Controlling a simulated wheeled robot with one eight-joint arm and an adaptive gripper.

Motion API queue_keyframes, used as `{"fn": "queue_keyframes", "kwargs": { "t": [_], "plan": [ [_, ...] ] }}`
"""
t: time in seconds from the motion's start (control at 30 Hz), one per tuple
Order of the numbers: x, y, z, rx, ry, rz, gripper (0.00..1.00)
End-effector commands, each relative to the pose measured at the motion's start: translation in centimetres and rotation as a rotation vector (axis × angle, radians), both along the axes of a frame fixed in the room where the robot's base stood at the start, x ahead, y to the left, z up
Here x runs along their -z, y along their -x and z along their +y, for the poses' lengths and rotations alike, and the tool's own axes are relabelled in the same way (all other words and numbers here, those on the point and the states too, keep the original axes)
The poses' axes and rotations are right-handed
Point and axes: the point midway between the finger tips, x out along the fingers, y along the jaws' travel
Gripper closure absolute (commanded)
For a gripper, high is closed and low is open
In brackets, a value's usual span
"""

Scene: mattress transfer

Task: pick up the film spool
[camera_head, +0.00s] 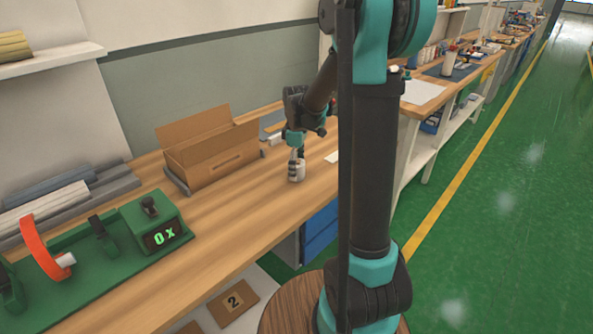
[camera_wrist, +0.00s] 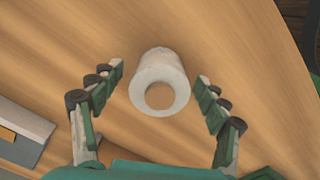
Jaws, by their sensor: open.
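The film spool (camera_wrist: 158,68) is a white, short cylinder with a round hole in its end. In the wrist view it stands on the wooden bench top (camera_wrist: 215,30), between and slightly beyond the fingertips of my gripper (camera_wrist: 158,80). The two fingers are spread wide on either side, with a gap to the spool on both sides. In the head view the spool (camera_head: 299,170) shows as a small white shape at my gripper (camera_head: 295,160), partly hidden by a finger.
An open cardboard box (camera_head: 215,160) stands on the bench left of my gripper. A green fixture with a display (camera_head: 163,236) and an orange curved part (camera_head: 42,250) sit at the near left. Bare bench surface lies between the fixture and the spool.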

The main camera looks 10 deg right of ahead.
Motion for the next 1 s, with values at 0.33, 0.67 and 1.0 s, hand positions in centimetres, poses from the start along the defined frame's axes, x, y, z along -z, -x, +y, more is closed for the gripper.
{"fn": "queue_keyframes", "kwargs": {
  "t": [0.33, 0.67, 1.0],
  "plan": [
    [1.05, 0.00, 0.01, 0.000, 0.000, 0.000, 0.25],
    [1.03, 0.00, 0.01, 0.000, 0.000, 0.000, 0.63],
    [1.02, -0.01, 0.00, 0.000, 0.000, 0.000, 0.85]
  ]
}}
